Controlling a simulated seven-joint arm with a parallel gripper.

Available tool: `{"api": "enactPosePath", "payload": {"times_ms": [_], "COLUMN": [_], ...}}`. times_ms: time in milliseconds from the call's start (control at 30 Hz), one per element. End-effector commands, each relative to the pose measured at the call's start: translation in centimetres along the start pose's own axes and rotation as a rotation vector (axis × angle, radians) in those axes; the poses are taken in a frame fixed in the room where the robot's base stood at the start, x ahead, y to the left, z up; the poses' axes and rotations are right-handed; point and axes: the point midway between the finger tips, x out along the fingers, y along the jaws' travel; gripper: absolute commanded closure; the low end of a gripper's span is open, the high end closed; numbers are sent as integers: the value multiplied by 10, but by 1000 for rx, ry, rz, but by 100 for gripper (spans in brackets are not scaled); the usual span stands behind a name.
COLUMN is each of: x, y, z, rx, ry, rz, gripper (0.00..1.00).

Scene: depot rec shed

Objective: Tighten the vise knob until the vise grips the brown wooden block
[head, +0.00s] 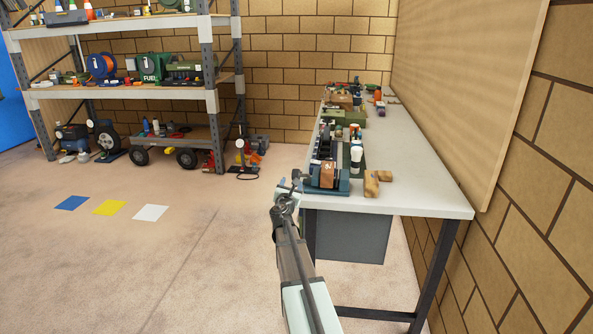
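The vise (343,183) looks like a small dark teal body at the near left end of the workbench. A brown wooden block (328,174) sits at the vise, seemingly between its jaws; I cannot tell whether the jaws touch it. The knob is too small to make out, perhaps hidden by my gripper. My gripper (298,182) is at the bench's left edge, just left of the vise. It is small and dark here, so its fingers cannot be told open or shut, nor whether they touch the knob.
Lighter wooden pieces (377,181) lie right of the vise. A white-topped bottle (356,158) and dark items stand close behind it. The workbench (425,190) is bare along its right side, below a wall board (465,80). Loaded shelves (150,93) stand at the left.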

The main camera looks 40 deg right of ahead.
Motion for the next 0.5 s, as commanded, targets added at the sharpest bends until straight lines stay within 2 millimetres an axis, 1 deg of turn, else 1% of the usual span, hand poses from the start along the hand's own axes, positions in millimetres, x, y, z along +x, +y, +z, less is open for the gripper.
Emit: {"api": "enactPosePath", "payload": {"times_ms": [100, 200, 367, 500], "x": [0, 0, 3, 11], "y": [0, 0, 0, 0], "z": [0, 0, 0, 0], "rx": [-128, -193, -230, -230], "ry": [0, 0, 0, 0], "rz": [0, 0, 0, 0], "gripper": [42, 42, 42, 42]}}
